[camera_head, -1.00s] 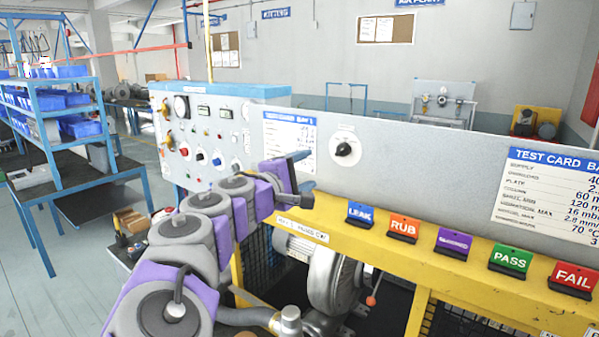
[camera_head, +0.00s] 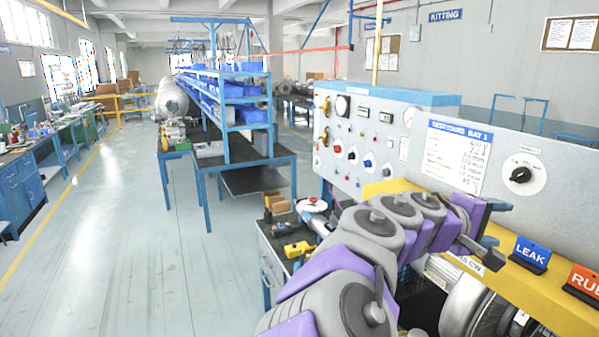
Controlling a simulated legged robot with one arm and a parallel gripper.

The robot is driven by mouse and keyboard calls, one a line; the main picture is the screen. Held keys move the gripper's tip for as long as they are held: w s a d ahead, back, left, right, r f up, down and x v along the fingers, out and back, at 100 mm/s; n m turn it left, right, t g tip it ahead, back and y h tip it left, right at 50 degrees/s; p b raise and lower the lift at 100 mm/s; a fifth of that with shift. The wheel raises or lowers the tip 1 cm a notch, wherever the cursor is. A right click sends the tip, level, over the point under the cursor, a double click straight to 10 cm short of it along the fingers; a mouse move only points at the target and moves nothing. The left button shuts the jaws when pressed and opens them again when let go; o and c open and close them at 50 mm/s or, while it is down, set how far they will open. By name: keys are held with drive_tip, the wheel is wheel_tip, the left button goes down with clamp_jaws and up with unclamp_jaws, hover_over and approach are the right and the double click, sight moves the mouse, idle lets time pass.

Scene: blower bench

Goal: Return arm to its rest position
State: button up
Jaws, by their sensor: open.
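My arm, grey with purple bands, rises from the bottom middle and reaches to the right, in front of the blower bench. My gripper (camera_head: 490,236) is at its far end, open, with nothing seen between the fingers. It shows in front of the bench's grey upright panel (camera_head: 565,215), just left of the blue LEAK sign (camera_head: 531,253). I cannot tell how far it is from the panel. My arm hides part of the yellow bench edge (camera_head: 540,305) and the space below.
A control panel with dials (camera_head: 350,150) stands behind my arm. A small cart (camera_head: 266,262) with yellow items stands left of the arm. A blue rack (camera_head: 238,100) and dark table (camera_head: 255,181) are farther back. The left floor (camera_head: 120,250) is open.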

drive_tip(key=s+a+f+m+g+y, duration=0.2)
drive_tip(key=s+a+f+y, duration=0.15)
drive_tip(key=s+f, duration=0.45)
drive_tip(key=s+a+f+m+g+y, duration=0.2)
drive_tip(key=s+f+y, duration=0.3)
drive_tip(key=f, duration=0.5)
drive_tip(key=s+a+f+g+y+b, duration=0.1)
drive_tip(key=s+a+f+y, duration=0.2)
drive_tip(key=s+a+f, duration=0.2)
drive_tip(key=s+a+f+g+y, duration=0.1)
drive_tip(key=s+a+f+y, duration=0.2)
drive_tip(key=s+a, duration=0.9)
drive_tip(key=shift+s+a+f+b, duration=0.35)
drive_tip(key=shift+a+f, duration=0.1)
drive_tip(key=shift+f, duration=0.45)
drive_tip(key=shift+w+y, duration=0.1)
drive_tip(key=shift+y, duration=0.15)
drive_tip(key=shift+c, duration=0.4)
